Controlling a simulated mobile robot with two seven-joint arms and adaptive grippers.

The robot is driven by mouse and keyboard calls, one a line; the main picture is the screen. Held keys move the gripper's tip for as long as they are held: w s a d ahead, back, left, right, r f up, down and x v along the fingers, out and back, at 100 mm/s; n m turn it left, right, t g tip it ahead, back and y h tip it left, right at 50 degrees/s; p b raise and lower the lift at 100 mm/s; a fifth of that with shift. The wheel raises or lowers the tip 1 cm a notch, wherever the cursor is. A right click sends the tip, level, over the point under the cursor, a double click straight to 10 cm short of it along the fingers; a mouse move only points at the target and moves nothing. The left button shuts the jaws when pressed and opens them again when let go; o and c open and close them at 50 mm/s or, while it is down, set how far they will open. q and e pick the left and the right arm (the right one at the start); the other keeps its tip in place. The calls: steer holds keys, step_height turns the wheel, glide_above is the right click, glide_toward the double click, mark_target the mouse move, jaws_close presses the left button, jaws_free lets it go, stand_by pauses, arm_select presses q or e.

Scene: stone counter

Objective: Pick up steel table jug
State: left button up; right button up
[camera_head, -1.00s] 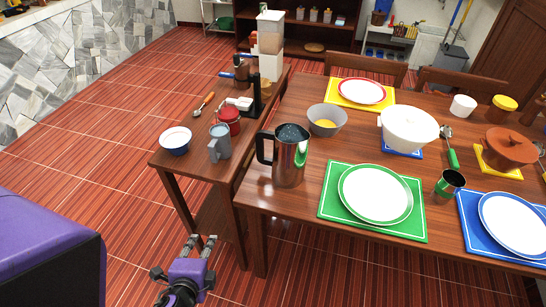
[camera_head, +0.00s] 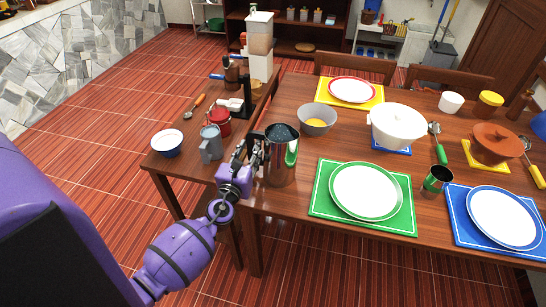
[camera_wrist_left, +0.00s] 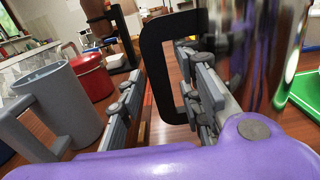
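The steel table jug (camera_head: 284,158) is a tall shiny cylinder with a black handle. It stands upright near the left end of the wooden dining table. My left gripper (camera_head: 256,153) is at the jug's handle side. In the left wrist view the black handle (camera_wrist_left: 152,85) stands between the two fingers of my left gripper (camera_wrist_left: 160,80). One finger is left of the handle bar; the other shows through its loop, beside the jug's body (camera_wrist_left: 245,50). The fingers are apart, with a gap left of the bar. My right gripper is not in view.
A grey mug (camera_head: 211,143), a red canister (camera_head: 218,121) and a white-and-blue bowl (camera_head: 167,142) stand left of the jug on the side table. A grey bowl (camera_head: 317,112) stands behind it. A green placemat (camera_head: 318,203) with a plate lies to its right.

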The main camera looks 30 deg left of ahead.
arm_select(q)
steer(key=shift+x, duration=0.95)
steer(key=shift+s, duration=0.1)
steer(key=shift+c, duration=0.4)
jaws_close()
steer(key=shift+a+r, duration=0.1)
steer(key=shift+r, duration=0.05)
